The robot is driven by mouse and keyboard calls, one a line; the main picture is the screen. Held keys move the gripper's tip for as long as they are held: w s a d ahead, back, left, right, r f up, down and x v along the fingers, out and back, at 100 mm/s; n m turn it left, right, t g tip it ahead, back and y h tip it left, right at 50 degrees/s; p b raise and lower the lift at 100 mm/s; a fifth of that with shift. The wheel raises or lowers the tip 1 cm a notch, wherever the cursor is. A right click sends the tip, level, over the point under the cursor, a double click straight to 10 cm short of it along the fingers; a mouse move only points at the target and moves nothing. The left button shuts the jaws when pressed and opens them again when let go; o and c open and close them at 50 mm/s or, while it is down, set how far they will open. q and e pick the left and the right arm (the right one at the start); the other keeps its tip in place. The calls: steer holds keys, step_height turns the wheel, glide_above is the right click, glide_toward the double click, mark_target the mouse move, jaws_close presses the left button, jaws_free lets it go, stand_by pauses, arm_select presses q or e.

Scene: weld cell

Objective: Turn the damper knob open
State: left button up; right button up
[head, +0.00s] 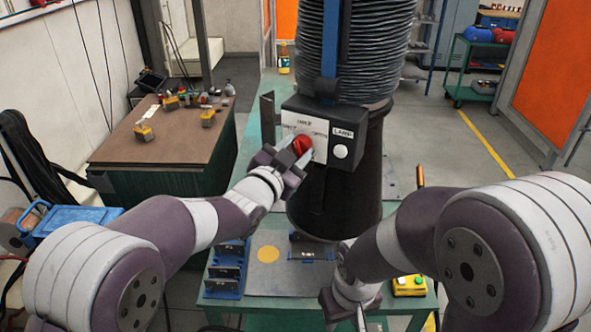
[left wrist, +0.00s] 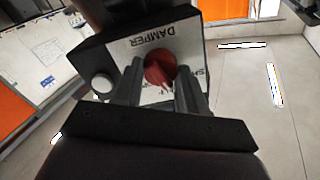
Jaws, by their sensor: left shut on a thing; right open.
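The red damper knob (head: 302,146) sits on a pale label plate on the front of a black control box (head: 347,113). In the left wrist view the knob (left wrist: 160,68) shows below the word DAMPER, which appears upside down. My left gripper (head: 296,153) is shut on the knob, with one finger on each side of it; it also shows in the left wrist view (left wrist: 158,80). The fingers hide part of the plate's lettering. A white round lamp button (head: 340,151) is right of the knob under a LAMP label. My right gripper (head: 345,312) is open and empty, low over the green table's front.
The box is mounted on a dark cylinder under a ribbed hose (head: 355,50). Blue fixtures (head: 227,268) and a yellow box with buttons (head: 409,286) are on the green table (head: 263,306). A brown-topped bench (head: 165,142) with small parts stands left.

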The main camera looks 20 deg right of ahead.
arm_select(q)
steer(key=m+b, duration=0.2)
steer(key=b, duration=0.1)
steer(key=m+b, duration=0.3)
steer(key=b, duration=0.1)
steer(key=m+b, duration=0.3)
steer(key=b, duration=0.1)
steer(key=shift+f, duration=0.4)
steer(key=m+b, duration=0.2)
steer(key=m, duration=0.1)
steer(key=shift+r, duration=0.15)
steer(key=shift+r+m+b, duration=0.15)
steer(key=shift+m+b, duration=0.5)
steer(key=shift+m, duration=0.05)
steer(key=shift+r, duration=0.15)
steer(key=o, duration=1.1)
steer(key=shift+w, duration=0.1)
steer(key=shift+c, duration=0.2)
steer(key=shift+w, duration=0.1)
